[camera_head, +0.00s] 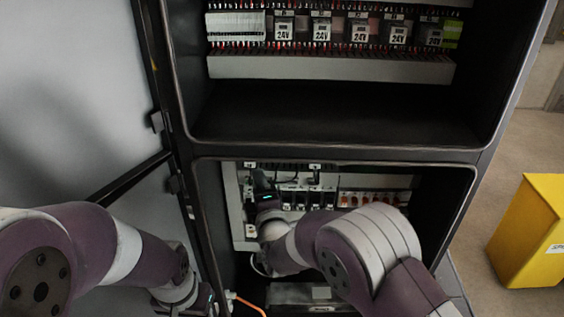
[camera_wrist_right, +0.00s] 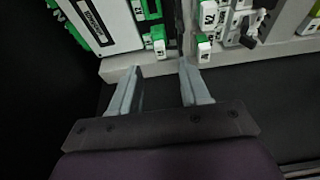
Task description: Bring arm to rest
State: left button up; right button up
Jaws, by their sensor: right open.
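My right arm reaches into the lower bay of the open cabinet (camera_head: 325,165) in the head view. The dark body of my right gripper (camera_head: 264,190) is in front of the components at the bay's left side; its fingertips are hard to make out there. In the right wrist view my right gripper (camera_wrist_right: 160,82) is open, with two grey fingers apart and nothing between them. Its fingertips are close to green and white terminal blocks (camera_wrist_right: 205,45); I cannot tell whether they touch. My left arm comes in at the lower left; its gripper (camera_head: 206,300) shows only in part, fingers not clear.
The upper bay holds a row of 24V modules (camera_head: 322,30). A grey cabinet door (camera_head: 70,90) stands open at left. An orange cable (camera_head: 250,303) runs near my left gripper. A yellow box (camera_head: 535,235) stands on the floor at right. The bay frame closely surrounds my right arm.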

jog(key=s+d+f+m+g+h, duration=0.1)
jog(key=s+d+f+m+g, duration=0.3)
jog(key=s+f+m+g, duration=0.3)
jog(key=s+d+f+m+g+h, duration=0.2)
jog(key=s+d+f+m+g, duration=0.3)
jog(key=s, duration=0.4)
jog(key=s+d+r+m+g+h, duration=0.1)
jog(key=s+d+m, duration=0.3)
jog(key=d, duration=0.4)
jog(key=s+d+r+m+g+h, duration=0.1)
jog(key=s+d+m+g, duration=0.1)
jog(key=s+d+m, duration=0.3)
jog(key=s+d, duration=0.2)
jog(key=d, duration=0.2)
jog(key=shift+s+d+g+h+b, duration=0.2)
jog(key=shift+s+g+h+b, duration=0.1)
jog(key=shift+g+b, duration=0.1)
